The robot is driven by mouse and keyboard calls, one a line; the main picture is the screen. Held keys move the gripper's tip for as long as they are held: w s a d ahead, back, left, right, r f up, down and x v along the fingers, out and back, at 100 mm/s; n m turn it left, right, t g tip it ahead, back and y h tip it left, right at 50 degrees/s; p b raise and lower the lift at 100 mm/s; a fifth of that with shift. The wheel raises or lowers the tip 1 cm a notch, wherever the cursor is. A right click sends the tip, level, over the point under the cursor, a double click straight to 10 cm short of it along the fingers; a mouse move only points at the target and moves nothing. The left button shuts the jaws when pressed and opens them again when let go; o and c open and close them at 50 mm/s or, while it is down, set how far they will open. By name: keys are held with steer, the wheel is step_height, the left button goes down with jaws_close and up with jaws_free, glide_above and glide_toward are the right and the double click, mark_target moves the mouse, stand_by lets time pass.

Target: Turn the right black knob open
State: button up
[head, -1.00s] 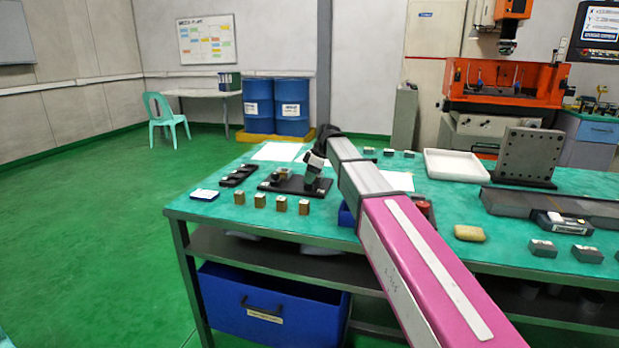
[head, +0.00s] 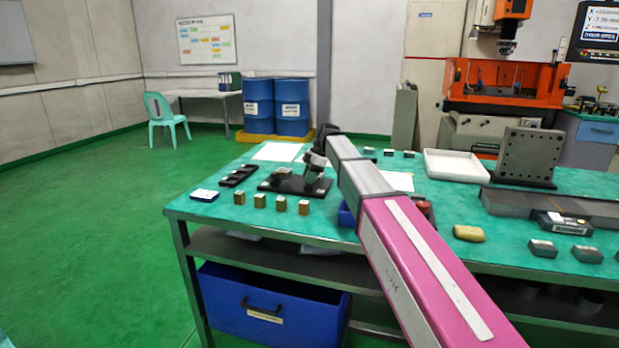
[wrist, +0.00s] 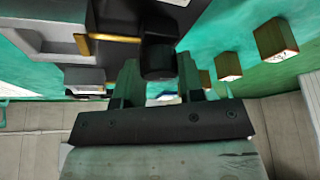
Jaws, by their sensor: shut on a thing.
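The black knob (wrist: 157,58) sits between my gripper's two fingers in the wrist view, at the edge of a dark fixture plate (wrist: 118,55). My gripper (wrist: 158,82) is shut on this knob. In the head view my gripper (head: 314,172) is small, at the right end of the black fixture plate (head: 283,187) on the green table. The knob is hidden there by my wrist and fingers. A grey block (wrist: 50,18) and a brass-coloured bar (wrist: 95,37) lie on the fixture beside the knob. I cannot make out the knob's angle.
Several brass-coloured blocks (head: 260,201) stand in a row in front of the fixture. A dark slotted holder (head: 238,176) lies to its left. A white tray (head: 457,166) and an upright grey plate (head: 528,155) stand on the right. Open floor lies left of the table.

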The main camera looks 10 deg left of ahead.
steer(key=o, duration=0.9)
steer(key=v, duration=1)
steer(key=shift+d+r, duration=0.15)
steer(key=shift+r, duration=0.25)
